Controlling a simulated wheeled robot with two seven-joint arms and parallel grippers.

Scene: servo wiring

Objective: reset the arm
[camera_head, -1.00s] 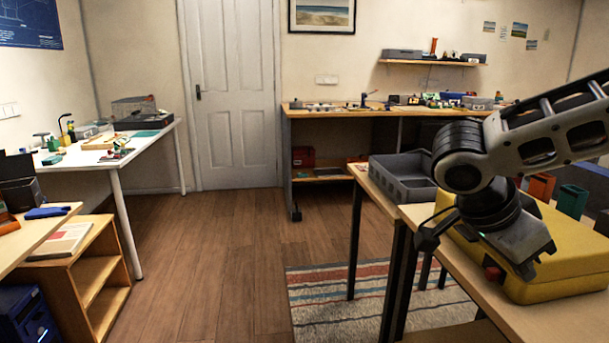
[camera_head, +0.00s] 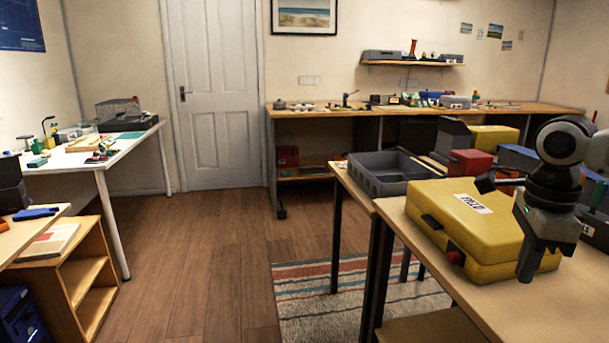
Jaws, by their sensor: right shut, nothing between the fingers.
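My right gripper (camera_head: 528,262) hangs pointing down at the right, in front of the right part of a yellow case (camera_head: 470,235) with a white label. Its fingers are together and hold nothing. Its wrist and a dark round joint (camera_head: 563,145) of my right arm show above it. The case lies shut on the wooden table (camera_head: 445,300). My left gripper and left arm are out of the picture.
A grey open bin (camera_head: 378,182) stands behind the case, with a red box (camera_head: 470,163) and another yellow case (camera_head: 492,139) farther back. A white table (camera_head: 140,140) stands at the left. The wooden floor (camera_head: 190,260) in the middle is clear.

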